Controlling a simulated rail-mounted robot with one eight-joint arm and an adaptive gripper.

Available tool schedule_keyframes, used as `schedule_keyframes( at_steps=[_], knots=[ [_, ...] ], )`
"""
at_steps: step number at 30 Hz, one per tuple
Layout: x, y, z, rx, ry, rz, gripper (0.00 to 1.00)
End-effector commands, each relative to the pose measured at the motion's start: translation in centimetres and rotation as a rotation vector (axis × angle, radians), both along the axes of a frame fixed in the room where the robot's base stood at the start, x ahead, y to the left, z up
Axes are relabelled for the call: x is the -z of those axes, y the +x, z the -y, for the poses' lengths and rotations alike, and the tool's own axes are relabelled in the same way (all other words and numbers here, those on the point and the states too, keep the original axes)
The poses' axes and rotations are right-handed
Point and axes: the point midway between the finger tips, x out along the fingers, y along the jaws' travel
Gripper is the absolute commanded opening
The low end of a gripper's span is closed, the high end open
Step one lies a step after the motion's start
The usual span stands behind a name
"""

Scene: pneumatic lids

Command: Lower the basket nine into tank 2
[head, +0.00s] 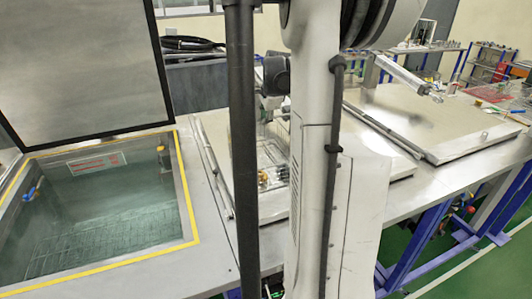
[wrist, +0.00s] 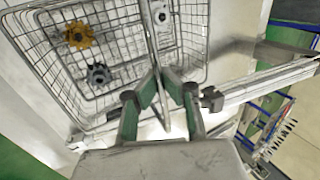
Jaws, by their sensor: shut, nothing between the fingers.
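A wire basket (wrist: 112,55) fills the upper left of the wrist view. It holds a gold gear (wrist: 78,35), a dark gear (wrist: 98,75) and another small metal part. In the head view the basket (head: 270,172) is partly hidden behind my arm, over a closed lid. My gripper (wrist: 164,80) has its fingertips together at a thin rod by the basket's near side; I cannot make out a grip on it. An open tank (head: 95,215) with a yellow-edged rim and bluish liquid is at the left. I see no number to tell which tank it is.
The open tank's dark-framed lid (head: 80,70) stands raised at the upper left. A closed pale lid (head: 435,115) with a pneumatic cylinder (head: 405,75) lies to the right. A blue-legged frame (head: 430,235) and green floor are at the lower right.

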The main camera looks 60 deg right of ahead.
Motion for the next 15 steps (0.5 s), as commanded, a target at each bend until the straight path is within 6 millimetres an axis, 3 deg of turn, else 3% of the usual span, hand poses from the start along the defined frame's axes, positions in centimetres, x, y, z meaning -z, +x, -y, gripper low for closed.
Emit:
schedule_keyframes(
  at_steps=[15],
  knots=[
    [-2.4, 0.0, 0.1, 0.0, -0.001, 0.001, 0.0]
  ],
)
